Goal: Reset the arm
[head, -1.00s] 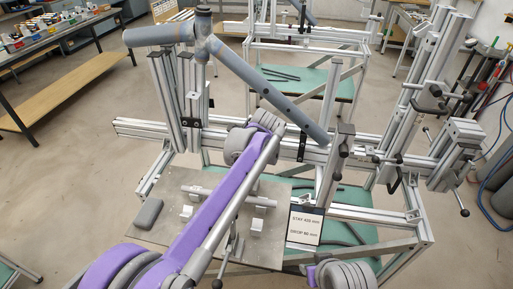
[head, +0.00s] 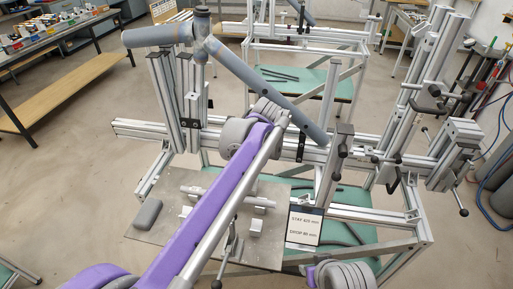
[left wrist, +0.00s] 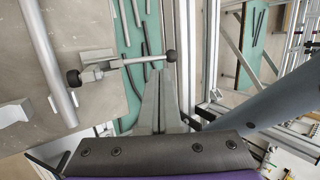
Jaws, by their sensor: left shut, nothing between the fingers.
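My left arm (head: 200,215) reaches in from the lower left of the head view, over the metal plate, its wrist joints (head: 240,138) in front of the jig rail. In the left wrist view my left gripper (left wrist: 156,152) shows as a dark bolted bar along the bottom edge, shut with nothing seen held. Its fingertips are not clearly visible in the head view. A grey-blue tube frame (head: 262,82) sits in the jig; a tube also shows at the right of the left wrist view (left wrist: 275,103). A rounded grey part of mine (head: 342,274) shows at bottom centre; no right gripper is visible.
The aluminium jig rail (head: 140,129) crosses behind my left arm, with clamp posts (head: 405,125) at right. The metal plate (head: 262,255) carries a grey block (head: 148,213) and small brackets. A label card (head: 305,225) stands beside it.

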